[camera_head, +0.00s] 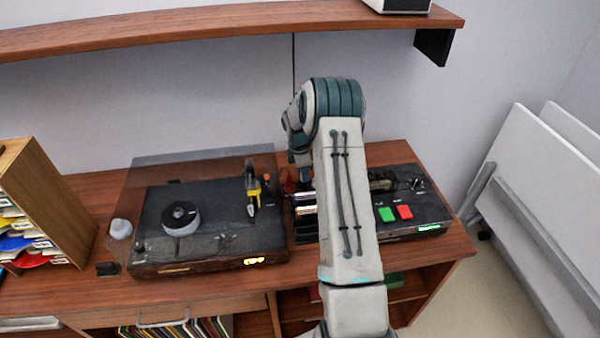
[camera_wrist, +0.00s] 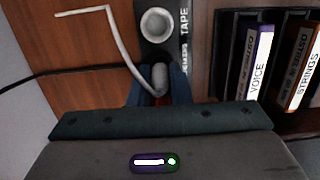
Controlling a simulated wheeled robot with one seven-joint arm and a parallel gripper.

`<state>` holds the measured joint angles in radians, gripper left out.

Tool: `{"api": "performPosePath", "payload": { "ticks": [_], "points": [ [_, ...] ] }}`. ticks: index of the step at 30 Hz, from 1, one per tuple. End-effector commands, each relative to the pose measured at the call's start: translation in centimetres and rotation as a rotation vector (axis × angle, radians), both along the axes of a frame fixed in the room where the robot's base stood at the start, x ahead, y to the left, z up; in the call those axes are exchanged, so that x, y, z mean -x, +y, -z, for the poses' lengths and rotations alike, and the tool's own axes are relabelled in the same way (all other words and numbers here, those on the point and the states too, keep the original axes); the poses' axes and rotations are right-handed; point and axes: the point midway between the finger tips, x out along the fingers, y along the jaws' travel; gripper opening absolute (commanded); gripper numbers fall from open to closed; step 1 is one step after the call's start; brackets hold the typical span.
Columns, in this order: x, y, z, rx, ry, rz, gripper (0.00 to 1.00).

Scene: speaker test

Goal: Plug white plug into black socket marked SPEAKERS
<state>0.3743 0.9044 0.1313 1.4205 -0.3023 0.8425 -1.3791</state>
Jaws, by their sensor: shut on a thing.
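In the wrist view, my gripper (camera_wrist: 160,88) has its dark blue fingers closed around a pale grey-white plug (camera_wrist: 160,76), with a dark red patch below it. A white cable (camera_wrist: 122,42) bends down to this spot. Just beyond the fingertips is a black panel (camera_wrist: 184,15) with rotated white lettering, TAPE and, lower, the partly covered word SPEAKERS. A round pale socket (camera_wrist: 157,24) sits beside TAPE. The spot beside SPEAKERS is covered by the plug and fingers, so I cannot tell whether the plug is in a socket. In the head view, my arm mostly hides the gripper.
A turntable (camera_head: 160,250) with a clear lid stands left of my arm on the wooden cabinet (camera_head: 75,300). A black device (camera_head: 428,205) with green and red buttons is at right. A shelf (camera_head: 200,27) hangs above. Labelled cases (camera_wrist: 260,62) stand close right in the wrist view.

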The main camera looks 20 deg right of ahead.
Motion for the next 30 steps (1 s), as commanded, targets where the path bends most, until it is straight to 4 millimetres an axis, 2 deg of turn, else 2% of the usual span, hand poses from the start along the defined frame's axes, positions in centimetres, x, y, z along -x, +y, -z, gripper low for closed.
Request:
{"api": "performPosePath", "payload": {
  "ticks": [18, 30],
  "points": [
    [0.0, 0.0, 1.3, 0.0, 0.0, 0.0, 0.0],
    [0.0, 0.0, 1.3, 0.0, 0.0, 0.0, 0.0]
  ]
}}
